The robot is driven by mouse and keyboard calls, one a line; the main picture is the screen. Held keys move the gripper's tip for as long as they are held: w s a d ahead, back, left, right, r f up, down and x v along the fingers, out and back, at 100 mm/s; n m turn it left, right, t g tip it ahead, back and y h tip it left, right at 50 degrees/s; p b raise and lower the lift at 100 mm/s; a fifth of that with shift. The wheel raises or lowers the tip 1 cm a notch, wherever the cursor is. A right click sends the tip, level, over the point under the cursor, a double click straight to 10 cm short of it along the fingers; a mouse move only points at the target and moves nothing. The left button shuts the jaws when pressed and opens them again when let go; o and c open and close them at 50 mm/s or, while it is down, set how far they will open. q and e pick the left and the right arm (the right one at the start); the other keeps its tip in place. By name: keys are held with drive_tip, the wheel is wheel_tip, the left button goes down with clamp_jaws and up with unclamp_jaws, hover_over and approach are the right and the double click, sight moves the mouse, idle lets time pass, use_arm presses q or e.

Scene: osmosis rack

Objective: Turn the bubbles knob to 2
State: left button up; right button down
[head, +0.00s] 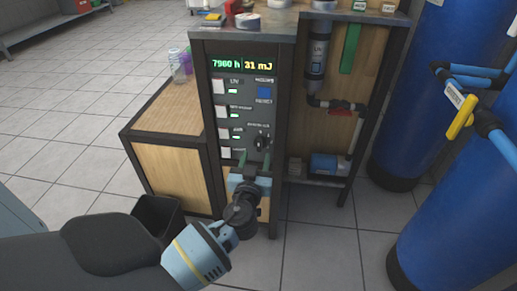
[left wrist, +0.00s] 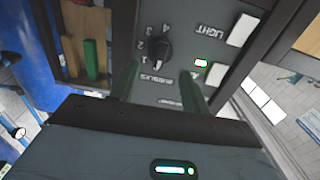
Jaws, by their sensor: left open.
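The bubbles knob (head: 262,140) is a black dial on the dark control panel (head: 243,110), on its lower right. In the left wrist view the knob (left wrist: 160,48) appears with numbers around it and the label BUBBLES, seen upside down. The number it points to is too small to read surely. My left gripper (head: 255,160) is open, its two green fingers just below the knob in the head view. In the left wrist view the fingers (left wrist: 158,82) are spread, with the knob beyond their tips and nothing between them. My right gripper is not in view.
White switch buttons (head: 220,112) with green lights line the panel's left side, and a blue button (head: 264,92) sits above the knob. A display (head: 242,64) tops the panel. Blue tanks (head: 465,210) stand at the right. A dark bin (head: 158,215) stands near my left arm.

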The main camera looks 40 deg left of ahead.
sight(259, 146)
use_arm(q)
drive_tip(key=x, duration=0.4)
drive_tip(key=shift+w+a, duration=0.3)
drive_tip(key=shift+w, duration=0.2)
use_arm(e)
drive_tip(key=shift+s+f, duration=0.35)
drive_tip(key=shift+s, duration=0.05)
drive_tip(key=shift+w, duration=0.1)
use_arm(q)
drive_tip(key=shift+c, duration=0.5)
drive_tip(key=c, duration=0.6)
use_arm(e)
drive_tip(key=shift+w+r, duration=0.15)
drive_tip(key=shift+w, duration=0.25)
